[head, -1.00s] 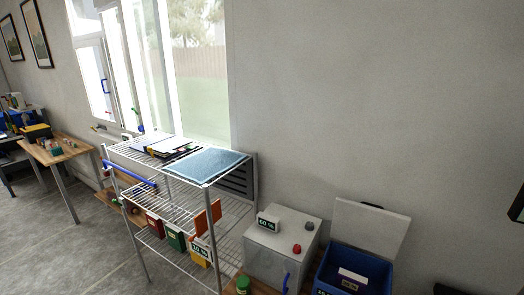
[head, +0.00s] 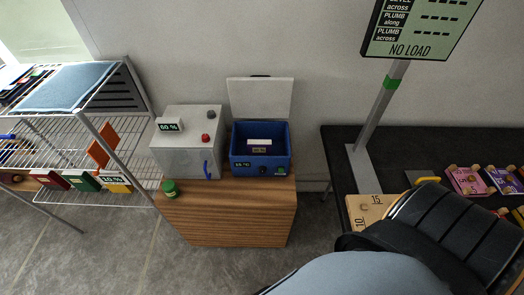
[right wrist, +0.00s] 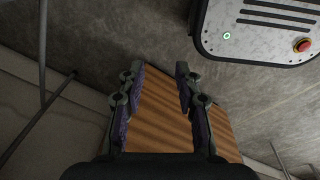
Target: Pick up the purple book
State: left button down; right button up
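A purple flat, book-like item (head: 503,180) lies on the black table at the right of the head view. A pink one (head: 467,180) lies just left of it. I cannot tell for certain that the purple item is a book. My right gripper (right wrist: 158,78) is open and empty in the right wrist view, with a brown wooden surface beyond its fingers. My right arm fills the lower right of the head view and hides part of the table. My left gripper is not in view.
The black table (head: 345,147) bears a sign post (head: 380,110) and a wooden board (head: 366,207). A wire rack (head: 60,130) stands left.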

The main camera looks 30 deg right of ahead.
aim_at(254, 146)
jog(key=i+j+z, duration=0.3)
jog(key=j+z, duration=0.35)
jog(key=i+j+z, duration=0.1)
jog(key=j+z, duration=0.2)
jog(key=j, duration=0.2)
